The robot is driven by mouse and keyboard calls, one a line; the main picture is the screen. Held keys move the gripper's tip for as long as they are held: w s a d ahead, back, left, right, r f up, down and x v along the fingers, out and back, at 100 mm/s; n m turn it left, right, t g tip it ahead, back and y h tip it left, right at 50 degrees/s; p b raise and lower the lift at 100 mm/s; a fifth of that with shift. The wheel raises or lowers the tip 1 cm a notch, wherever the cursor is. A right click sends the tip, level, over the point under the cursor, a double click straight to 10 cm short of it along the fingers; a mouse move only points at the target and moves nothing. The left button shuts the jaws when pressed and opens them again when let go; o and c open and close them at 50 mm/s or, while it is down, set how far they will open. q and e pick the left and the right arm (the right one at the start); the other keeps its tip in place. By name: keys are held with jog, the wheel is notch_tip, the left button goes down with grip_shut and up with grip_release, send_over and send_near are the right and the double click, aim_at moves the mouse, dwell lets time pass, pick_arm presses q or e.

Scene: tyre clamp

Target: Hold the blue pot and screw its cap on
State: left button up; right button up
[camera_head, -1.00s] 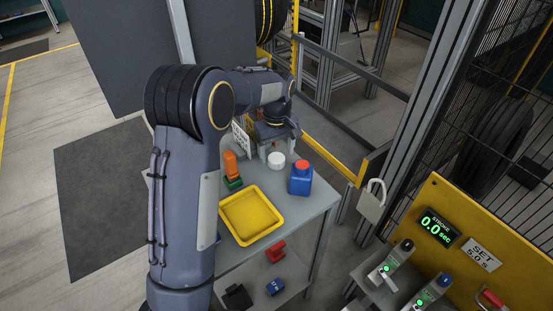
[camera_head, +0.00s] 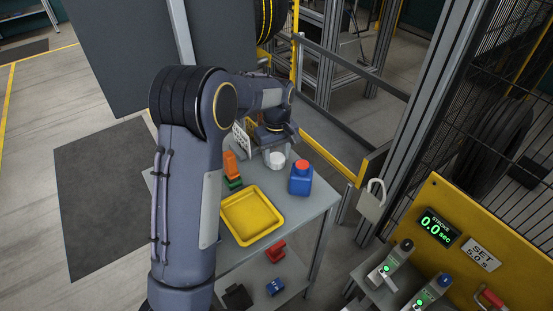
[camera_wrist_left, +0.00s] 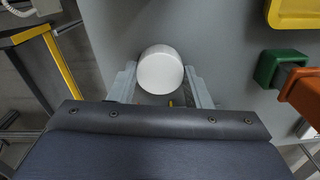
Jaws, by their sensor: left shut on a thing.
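The blue pot (camera_head: 300,182) stands upright near the right edge of the small grey table, with an orange-red top (camera_head: 303,164). I cannot tell whether that top is a neck or a lid. A round white cap-like piece (camera_head: 277,161) is on the table, left of and behind the pot. My left gripper (camera_head: 277,152) is at it from the far side. In the left wrist view the white piece (camera_wrist_left: 160,70) sits between the two fingers (camera_wrist_left: 161,88), which are shut on it. Nothing holds the pot. My right gripper is not in view.
A yellow tray (camera_head: 251,215) lies in front on the table. An orange block on a green one (camera_head: 232,171) stands left of the white piece. A lower shelf holds a red part (camera_head: 275,252) and a blue part (camera_head: 275,287). A yellow control panel (camera_head: 470,235) is at right.

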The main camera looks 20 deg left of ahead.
aim_at(276, 158)
pick_arm(q)
notch_tip(276, 158, up, 10)
dwell(0.5)
dwell(0.3)
